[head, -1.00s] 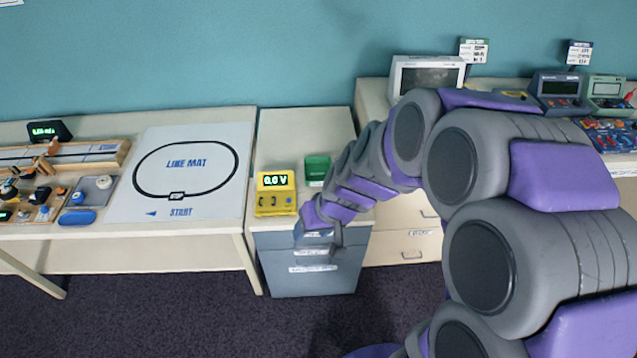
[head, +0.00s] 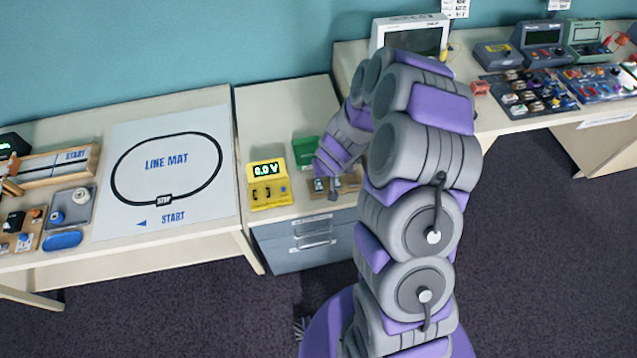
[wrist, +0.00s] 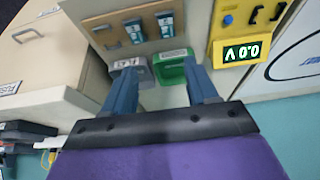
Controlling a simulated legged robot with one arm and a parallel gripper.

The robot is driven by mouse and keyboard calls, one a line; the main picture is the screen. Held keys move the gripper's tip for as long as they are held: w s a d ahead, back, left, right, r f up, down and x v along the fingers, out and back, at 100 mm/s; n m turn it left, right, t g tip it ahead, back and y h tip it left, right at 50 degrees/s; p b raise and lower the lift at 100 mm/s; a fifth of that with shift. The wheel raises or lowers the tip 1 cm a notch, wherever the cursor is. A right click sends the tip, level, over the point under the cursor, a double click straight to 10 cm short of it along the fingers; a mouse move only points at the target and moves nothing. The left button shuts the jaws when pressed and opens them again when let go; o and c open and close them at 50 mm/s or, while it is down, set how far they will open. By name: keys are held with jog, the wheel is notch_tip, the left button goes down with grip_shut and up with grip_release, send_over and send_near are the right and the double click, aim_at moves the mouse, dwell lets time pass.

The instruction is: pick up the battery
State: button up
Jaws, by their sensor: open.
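Two small dark batteries with blue labels lie side by side on a tan board in the wrist view: one on the left (wrist: 133,31) and one on the right (wrist: 165,23). I cannot tell which one the task means. The tan board (wrist: 149,42) also shows in the head view (head: 350,184), partly hidden by my arm. My gripper (wrist: 160,85) is open and empty, its two fingers reaching toward the board, apart from the batteries.
A yellow meter reading 0.0 V (head: 268,184) stands left of the board. A green bin (wrist: 171,66) and a grey bin (wrist: 130,76) are close to my fingers in the wrist view. The line mat (head: 165,172) lies further left. Grey drawers (head: 305,243) are below.

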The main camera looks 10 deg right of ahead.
jog(key=b, duration=0.2)
send_near(318, 184)
jog(key=shift+w+a+f, duration=0.3)
jog(key=shift+w+f, duration=0.1)
jog(key=shift+f, duration=0.1)
jog(key=shift+w+a+f, duration=0.25)
jog(key=shift+w+f, duration=0.1)
jog(key=shift+f, duration=0.1)
jog(key=shift+w+d+f, duration=0.1)
jog(key=shift+d+f, duration=0.05)
jog(key=shift+f, duration=0.15)
jog(key=shift+d+f, duration=0.3)
jog(key=shift+d, duration=0.35)
jog(key=f, duration=0.1)
jog(key=w+a+f+b, duration=0.1)
jog(key=f, duration=0.1)
jog(key=f+b, duration=0.1)
jog(key=shift+w+a+f, duration=0.15)
jog(key=shift+w+f, duration=0.05)
jog(key=shift+f, duration=0.1)
jog(key=shift+d, duration=0.65)
jog(key=c, duration=0.3)
jog(key=shift+a, duration=0.4)
grip_shut()
jog(key=shift+d+r, duration=0.15)
